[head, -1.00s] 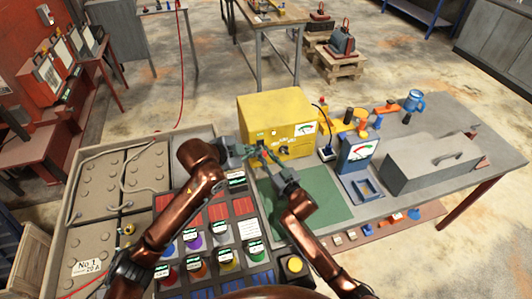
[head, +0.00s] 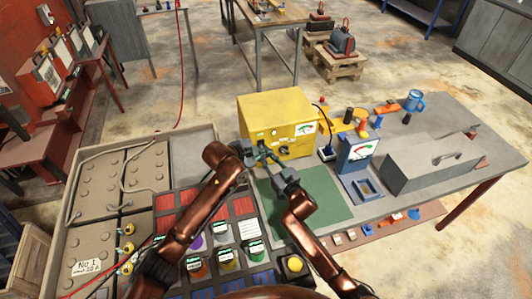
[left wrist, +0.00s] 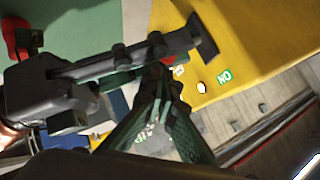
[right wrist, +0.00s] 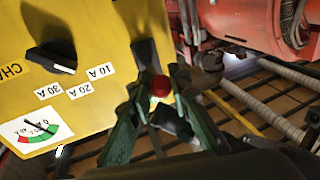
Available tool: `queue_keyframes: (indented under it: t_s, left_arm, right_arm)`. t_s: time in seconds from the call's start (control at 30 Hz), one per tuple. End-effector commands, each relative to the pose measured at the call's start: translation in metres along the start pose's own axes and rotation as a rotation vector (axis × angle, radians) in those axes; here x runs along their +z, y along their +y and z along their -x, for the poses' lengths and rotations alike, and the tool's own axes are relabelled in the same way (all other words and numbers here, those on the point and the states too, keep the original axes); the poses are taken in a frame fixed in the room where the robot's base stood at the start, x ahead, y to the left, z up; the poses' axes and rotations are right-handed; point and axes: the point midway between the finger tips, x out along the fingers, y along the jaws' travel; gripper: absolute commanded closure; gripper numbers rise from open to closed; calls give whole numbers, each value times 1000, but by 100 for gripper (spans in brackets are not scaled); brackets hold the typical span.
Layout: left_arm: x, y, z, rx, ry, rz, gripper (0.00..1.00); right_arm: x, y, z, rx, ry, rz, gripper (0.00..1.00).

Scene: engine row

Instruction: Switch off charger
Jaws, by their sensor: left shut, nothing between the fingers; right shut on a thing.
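The charger (head: 268,112) is a yellow box at the back of the bench. Its front has a black knob (right wrist: 52,57), 10, 20 and 30 A labels, and a meter (right wrist: 33,128). A green ON label (left wrist: 225,76) with a small white spot beside it shows in the left wrist view. My left gripper (head: 254,158) is shut and empty, close to the front's left part. My right gripper (head: 266,155) is beside it, shut on a small red-tipped piece (right wrist: 160,87) against the charger's face. The arms and fingers hide part of the front; the switch position cannot be told.
A green mat (head: 320,195) lies before the charger. A blue meter (head: 357,152) and a grey toolbox (head: 430,160) stand to the right. Large grey battery cells (head: 100,180) with cables are at left.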

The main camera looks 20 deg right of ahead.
Motion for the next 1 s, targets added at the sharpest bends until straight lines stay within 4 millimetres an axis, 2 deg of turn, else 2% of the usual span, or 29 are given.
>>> queue_keyframes:
  t_s: [0.33, 0.5, 0.7, 0.73, 1.0]
  left_arm:
    - [3, 0, 0, 0, -1, 1, 100]
    - [14, 4, -4, -1, -4, 0, 100]
    - [17, 6, -5, 3, -9, 4, 100]
    - [18, 6, -5, 4, -10, 4, 100]
    - [17, 6, -5, 4, -9, 4, 100]
  right_arm:
    - [0, -3, 0, -5, 1, -2, 100]
    - [0, -3, 0, -5, 1, -3, 100]
    - [0, -3, 0, -5, 2, -3, 100]
    - [0, -3, 0, -5, 2, -3, 81]
    - [-2, -1, 0, -3, 5, -1, 65]
